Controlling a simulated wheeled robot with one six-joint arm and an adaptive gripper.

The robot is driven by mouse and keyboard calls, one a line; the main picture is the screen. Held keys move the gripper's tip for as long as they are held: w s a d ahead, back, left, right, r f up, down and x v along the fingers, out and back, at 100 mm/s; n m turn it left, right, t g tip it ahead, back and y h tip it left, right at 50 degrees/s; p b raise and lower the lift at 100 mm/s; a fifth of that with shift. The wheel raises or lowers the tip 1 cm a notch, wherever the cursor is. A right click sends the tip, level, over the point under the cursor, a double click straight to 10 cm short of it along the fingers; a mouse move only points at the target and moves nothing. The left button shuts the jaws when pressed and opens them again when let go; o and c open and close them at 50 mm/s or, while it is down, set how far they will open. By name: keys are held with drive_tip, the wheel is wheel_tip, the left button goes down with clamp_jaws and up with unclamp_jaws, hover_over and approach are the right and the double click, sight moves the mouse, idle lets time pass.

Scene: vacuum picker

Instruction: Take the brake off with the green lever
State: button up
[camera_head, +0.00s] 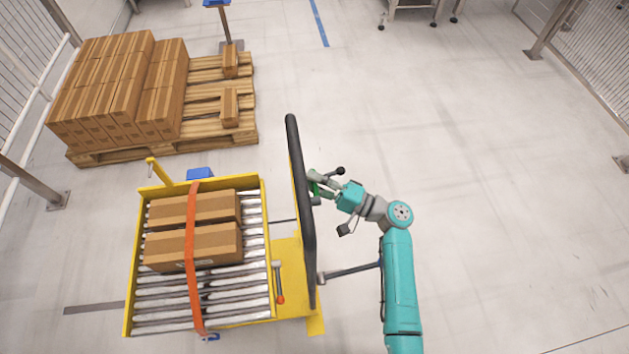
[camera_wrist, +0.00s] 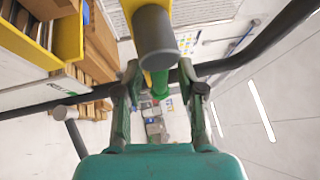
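The green lever (camera_head: 314,188) is on the cart's handle side, mostly hidden by my gripper in the head view. In the wrist view, a green part (camera_wrist: 160,84) shows between my fingers, below a thick grey-ended cylinder (camera_wrist: 158,48). My gripper (camera_head: 320,184) is at the lever, beside the black handle bar. In the wrist view my gripper (camera_wrist: 159,76) has its two fingers apart, one on each side of the green part. A gap shows between them; contact with the lever cannot be told.
The yellow roller cart (camera_head: 130,270) carries two boxes (camera_head: 205,247) under an orange strap (camera_head: 190,285). A red-tipped lever (camera_head: 279,285) hangs lower on it. The black handle bar (camera_head: 304,225) stands close to my gripper. A loaded pallet (camera_head: 215,140) is behind. The floor at right is clear.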

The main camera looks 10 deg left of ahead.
drive_tip(key=v, duration=1.2)
idle(0.6)
